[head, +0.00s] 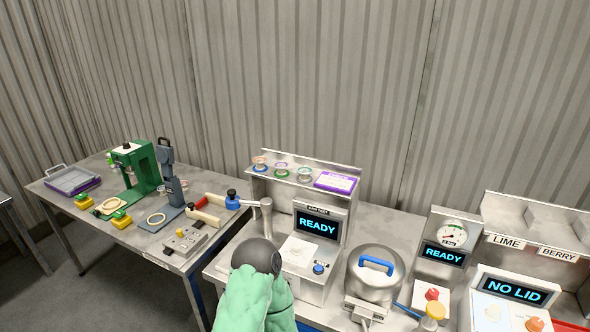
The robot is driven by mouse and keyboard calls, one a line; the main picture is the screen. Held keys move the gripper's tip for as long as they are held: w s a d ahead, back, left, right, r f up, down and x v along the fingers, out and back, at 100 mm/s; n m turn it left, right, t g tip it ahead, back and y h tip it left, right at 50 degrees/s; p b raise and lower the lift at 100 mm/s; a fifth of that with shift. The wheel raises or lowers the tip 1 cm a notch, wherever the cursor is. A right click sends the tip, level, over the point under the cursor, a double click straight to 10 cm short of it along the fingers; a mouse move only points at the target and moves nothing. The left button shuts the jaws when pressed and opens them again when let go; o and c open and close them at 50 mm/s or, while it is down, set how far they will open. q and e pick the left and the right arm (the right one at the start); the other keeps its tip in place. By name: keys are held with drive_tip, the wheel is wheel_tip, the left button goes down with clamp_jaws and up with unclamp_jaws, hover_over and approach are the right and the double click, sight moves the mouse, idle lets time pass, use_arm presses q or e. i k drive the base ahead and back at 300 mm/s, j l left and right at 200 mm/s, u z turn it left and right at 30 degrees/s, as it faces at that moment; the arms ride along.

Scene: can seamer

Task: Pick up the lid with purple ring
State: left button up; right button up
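Three small round lids stand on the raised steel shelf above the middle bench: a left lid (260,163), a middle lid (281,169) and a right lid (304,173). Their coloured rings are too small for me to tell surely which is purple. A purple-edged sign (336,182) stands to their right on the shelf. One of my arms, in a green sleeve with a dark rounded joint, rises from the bottom, below and in front of the shelf. No fingertips of either gripper show, and nothing is seen touching the lids.
Below the shelf stands a machine with a READY screen (318,226); a grey post (267,217) is to its left. A lidded pot (375,272) and a gauge unit (450,238) are to the right. The left table (120,232) holds a green press (137,170) and tools.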

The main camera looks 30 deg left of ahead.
sight(279, 165)
drive_tip(key=j+u, duration=0.15)
drive_tip(key=j, duration=0.45)
drive_tip(key=i+j+u, duration=0.1)
drive_tip(key=j, duration=0.5)
drive_tip(key=i+j+u, duration=0.15)
drive_tip(key=j, duration=0.45)
drive_tip(key=k+j, duration=0.05)
